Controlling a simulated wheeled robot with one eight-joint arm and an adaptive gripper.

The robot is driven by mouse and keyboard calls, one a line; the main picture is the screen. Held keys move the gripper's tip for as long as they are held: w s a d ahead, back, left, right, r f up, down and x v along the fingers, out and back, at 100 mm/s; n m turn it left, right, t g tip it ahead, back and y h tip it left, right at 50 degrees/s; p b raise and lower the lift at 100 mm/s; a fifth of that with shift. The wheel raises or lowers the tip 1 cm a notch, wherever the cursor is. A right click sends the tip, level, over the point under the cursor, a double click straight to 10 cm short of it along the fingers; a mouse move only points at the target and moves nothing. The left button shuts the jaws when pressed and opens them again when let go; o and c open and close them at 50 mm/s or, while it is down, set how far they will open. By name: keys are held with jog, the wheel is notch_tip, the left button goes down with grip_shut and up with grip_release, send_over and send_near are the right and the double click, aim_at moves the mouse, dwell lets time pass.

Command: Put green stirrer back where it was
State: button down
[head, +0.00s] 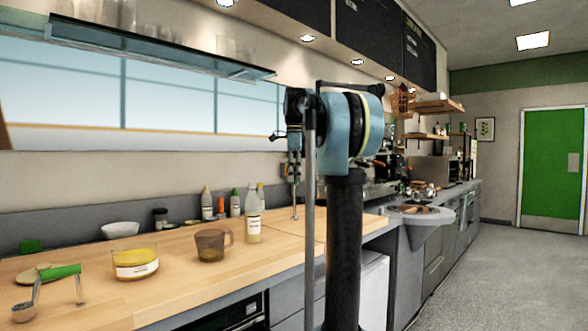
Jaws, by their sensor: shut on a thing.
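My gripper (293,178) hangs in the middle of the head view, left of my arm's blue joint, above the back of the wooden counter. It is small in view and partly blended with the wall behind it. It is shut on a thin upright thing with a hint of green near the fingers, which I take to be the green stirrer (294,200). Its lower end reaches down near the counter; I cannot tell whether it touches.
On the wooden counter (190,285) stand a brown jug (212,245), a bowl of yellow food (135,262), a pale bottle (253,222) and several sauce bottles. A green-handled tool (60,272) lies at the front left. A glass shelf (150,45) hangs above.

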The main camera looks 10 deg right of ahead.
aim_at(294, 182)
jog(key=shift+f, duration=3.8)
jog(key=c, duration=1.4)
grip_release()
jog(key=shift+r, duration=1.5)
